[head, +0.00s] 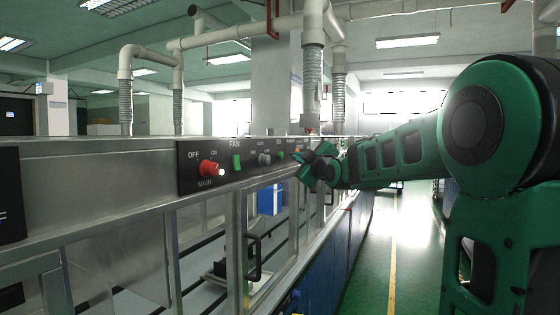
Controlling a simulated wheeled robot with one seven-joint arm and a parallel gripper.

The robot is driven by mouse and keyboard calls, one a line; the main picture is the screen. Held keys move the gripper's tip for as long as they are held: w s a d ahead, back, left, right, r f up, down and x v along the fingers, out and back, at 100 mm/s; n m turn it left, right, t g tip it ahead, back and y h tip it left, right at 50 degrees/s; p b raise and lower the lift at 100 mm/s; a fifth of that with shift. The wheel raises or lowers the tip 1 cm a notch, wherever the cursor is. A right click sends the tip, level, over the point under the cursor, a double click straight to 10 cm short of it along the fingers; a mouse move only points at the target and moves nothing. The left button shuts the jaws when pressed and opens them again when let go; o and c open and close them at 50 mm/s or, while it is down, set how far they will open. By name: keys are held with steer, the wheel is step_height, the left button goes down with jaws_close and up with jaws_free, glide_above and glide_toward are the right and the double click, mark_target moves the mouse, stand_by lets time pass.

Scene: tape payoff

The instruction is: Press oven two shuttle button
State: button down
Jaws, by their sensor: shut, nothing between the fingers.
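A black control panel (228,166) runs along the upper front of the metal machine on the left. It carries a red knob (208,168) marked MAIN with OFF and ON, a green switch (237,162) under FAN, a grey knob (264,159), and a small green button (281,155) farther along. No label reading oven two or shuttle is legible. My green gripper (305,166) is at the far end of this panel, close to its face. It is shut and empty. It hides the panel's far part, and I cannot tell whether it touches it.
Metal-framed glass doors with a black handle (254,257) lie below the panel. Grey ducts (312,75) rise from the machine top behind my gripper. The green aisle floor (409,255) with a yellow line is open on the right, partly behind my arm.

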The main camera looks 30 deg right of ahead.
mark_target(281, 155)
steer(key=shift+w+a, duration=0.55)
steer(key=shift+w, duration=0.2)
steer(key=shift+w+a, duration=0.1)
stand_by(1.6)
steer(key=shift+w+a, duration=0.1)
steer(key=shift+w, duration=0.05)
